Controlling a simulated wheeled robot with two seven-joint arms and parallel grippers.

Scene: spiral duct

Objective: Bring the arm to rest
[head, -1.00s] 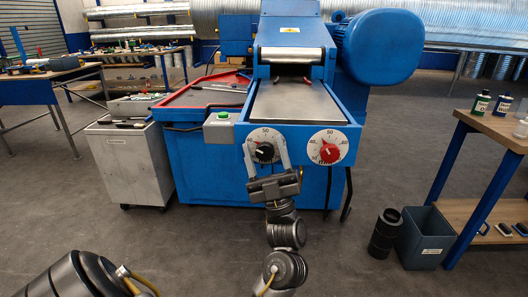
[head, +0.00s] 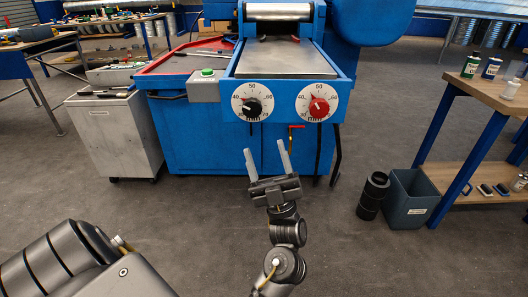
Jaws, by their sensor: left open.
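My left gripper (head: 265,148) points up the picture at the front of the blue machine (head: 205,135). Its two grey fingers are apart with nothing between them. The black dial (head: 252,108) with its white scale sits above the fingers on the machine's front, clear of them. The red dial (head: 318,107) is to its right. My right gripper does not show.
A grey control box with a green button (head: 207,84) is left of the dials. A grey cabinet (head: 116,135) stands left. A grey bin (head: 409,198) and a black cylinder (head: 373,196) stand right, beside a wooden bench (head: 493,93). The floor between is free.

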